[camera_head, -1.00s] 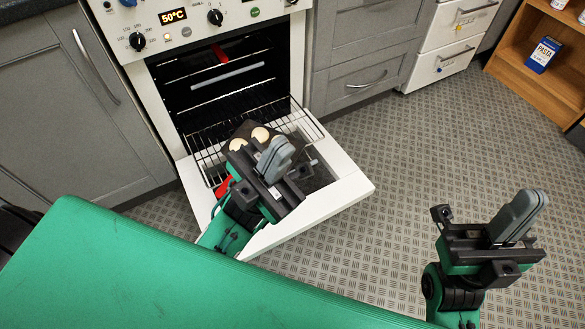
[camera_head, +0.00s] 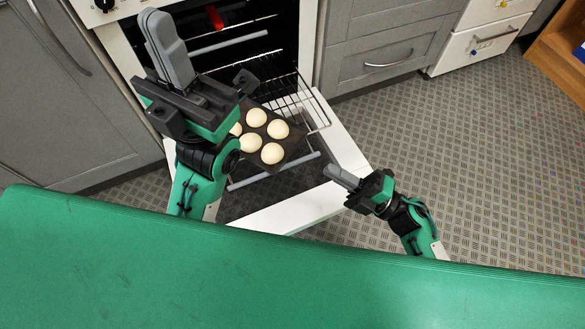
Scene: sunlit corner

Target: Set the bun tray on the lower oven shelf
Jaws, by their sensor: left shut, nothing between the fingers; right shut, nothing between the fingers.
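The dark bun tray (camera_head: 294,149) holds several pale round buns. It lies on or over the pulled-out wire shelf (camera_head: 308,102) above the open oven door; its left part is hidden behind my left arm. My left gripper (camera_head: 165,46) is shut and empty, raised in front of the oven (camera_head: 262,62), left of the tray. My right gripper (camera_head: 341,177) is shut and empty, to the right of the tray and apart from it, over the door's right side. A shelf edge with a pale bar (camera_head: 230,42) shows higher inside the oven, with a red piece (camera_head: 215,17) behind it.
The oven door (camera_head: 345,150) hangs open, its white frame reaching out over the floor. Grey cabinets (camera_head: 75,120) flank the oven. A white drawer unit (camera_head: 485,40) and wooden shelving (camera_head: 560,50) stand at the right. Patterned floor (camera_head: 470,150) is clear there.

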